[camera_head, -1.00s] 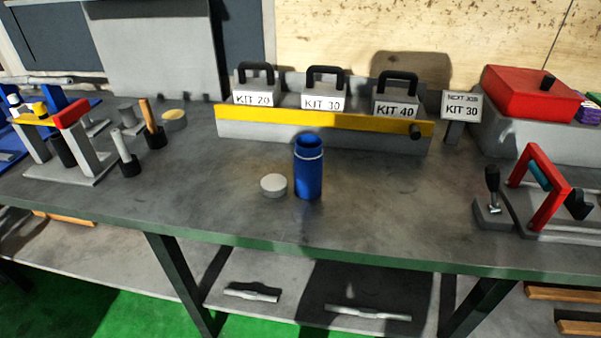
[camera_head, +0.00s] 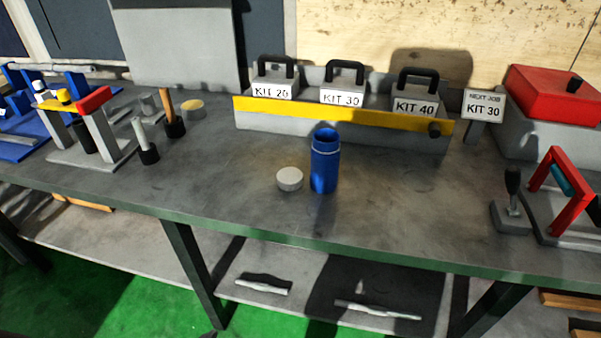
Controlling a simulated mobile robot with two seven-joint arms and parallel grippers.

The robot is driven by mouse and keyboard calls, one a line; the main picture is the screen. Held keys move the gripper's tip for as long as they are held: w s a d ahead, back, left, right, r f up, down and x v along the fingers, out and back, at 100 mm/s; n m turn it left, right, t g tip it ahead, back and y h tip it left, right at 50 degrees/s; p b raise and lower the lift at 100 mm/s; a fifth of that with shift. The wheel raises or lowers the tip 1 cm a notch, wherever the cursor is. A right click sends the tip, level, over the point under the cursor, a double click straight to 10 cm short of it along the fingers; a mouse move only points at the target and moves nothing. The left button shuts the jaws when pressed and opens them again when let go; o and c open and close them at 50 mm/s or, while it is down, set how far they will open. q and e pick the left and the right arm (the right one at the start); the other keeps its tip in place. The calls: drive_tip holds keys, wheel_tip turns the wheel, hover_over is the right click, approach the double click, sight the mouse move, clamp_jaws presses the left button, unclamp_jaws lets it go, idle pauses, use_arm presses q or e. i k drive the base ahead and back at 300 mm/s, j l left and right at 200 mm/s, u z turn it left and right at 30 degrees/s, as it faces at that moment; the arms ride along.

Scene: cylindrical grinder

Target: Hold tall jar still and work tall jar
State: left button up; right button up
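The tall jar (camera_head: 324,165) is a blue cylinder with a pale ring near its top. It stands upright on the grey workbench (camera_head: 400,215), and its top looks open. A pale round lid (camera_head: 289,179) lies flat on the bench just left of the jar. Neither of my grippers shows in the head view.
Behind the jar is a yellow-fronted rack (camera_head: 340,115) with three handled kit blocks. A sign (camera_head: 483,104) and a red box (camera_head: 552,94) stand at the right. A red-framed fixture (camera_head: 560,200) is at the right front, tool stands (camera_head: 95,150) at the left.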

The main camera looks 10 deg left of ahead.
sight(325, 157)
drive_tip(key=i+j, duration=0.1)
drive_tip(key=j, duration=0.9)
drive_tip(key=i+j, duration=0.15)
drive_tip(key=j, duration=0.9)
drive_tip(key=z, duration=1.65)
drive_tip(key=i+j, duration=0.05)
drive_tip(key=j, duration=0.05)
